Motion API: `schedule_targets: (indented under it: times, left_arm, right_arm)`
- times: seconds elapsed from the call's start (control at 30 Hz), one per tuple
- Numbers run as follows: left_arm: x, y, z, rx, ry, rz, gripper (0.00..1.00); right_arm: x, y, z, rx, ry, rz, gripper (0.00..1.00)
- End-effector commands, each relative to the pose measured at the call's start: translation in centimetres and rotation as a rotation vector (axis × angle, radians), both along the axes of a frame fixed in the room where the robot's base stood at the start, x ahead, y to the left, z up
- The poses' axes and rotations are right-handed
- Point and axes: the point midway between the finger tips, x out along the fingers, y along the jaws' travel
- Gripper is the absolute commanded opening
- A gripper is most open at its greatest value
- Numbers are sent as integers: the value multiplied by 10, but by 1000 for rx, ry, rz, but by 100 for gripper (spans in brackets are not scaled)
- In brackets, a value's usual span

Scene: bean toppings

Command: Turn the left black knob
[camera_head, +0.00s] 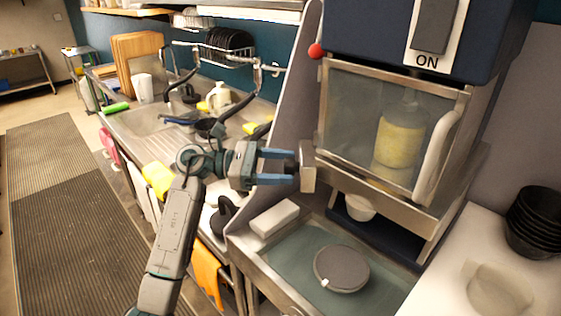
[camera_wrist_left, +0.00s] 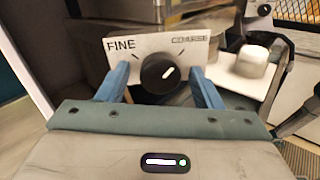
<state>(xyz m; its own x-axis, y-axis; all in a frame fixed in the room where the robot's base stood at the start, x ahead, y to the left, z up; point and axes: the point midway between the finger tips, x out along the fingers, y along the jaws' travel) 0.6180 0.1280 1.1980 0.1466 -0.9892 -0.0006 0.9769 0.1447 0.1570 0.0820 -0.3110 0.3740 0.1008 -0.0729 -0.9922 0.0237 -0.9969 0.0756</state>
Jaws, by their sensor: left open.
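The round black knob (camera_wrist_left: 160,73) sits on a pale panel (camera_wrist_left: 190,50) marked FINE at the left and COARSE at the right. Its white pointer mark tilts up and to the right. In the head view the panel block (camera_head: 308,167) sticks out from the machine's left side, and the knob's face is hidden. My left gripper (camera_head: 288,167) is open, with its blue fingers facing the block. In the left wrist view, its fingers (camera_wrist_left: 158,80) stand on either side of the knob; I cannot tell whether they touch it. My right gripper is not in view.
The machine (camera_head: 395,125) has a clear window with a yellow-filled bottle behind it and an ON switch panel above. A grey round lid (camera_head: 341,269) lies on the tray below. A sink counter (camera_head: 150,120) stands at left. Black bowls (camera_head: 535,222) are stacked at right.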

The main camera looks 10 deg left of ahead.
Motion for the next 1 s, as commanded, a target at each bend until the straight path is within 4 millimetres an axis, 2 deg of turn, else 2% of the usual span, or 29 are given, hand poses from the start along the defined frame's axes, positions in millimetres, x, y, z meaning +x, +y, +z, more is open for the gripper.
schedule_targets:
  times: [0.23,0.47,0.77,1.0]
  left_arm:
    - [0,0,-1,0,0,0,60]
    - [0,0,0,0,1,0,16]
    - [0,0,-1,-6,28,1,16]
    - [0,0,-2,-31,149,1,16]
  right_arm:
    - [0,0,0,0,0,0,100]
    - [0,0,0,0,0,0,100]
    - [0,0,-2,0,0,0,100]
    - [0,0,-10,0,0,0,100]
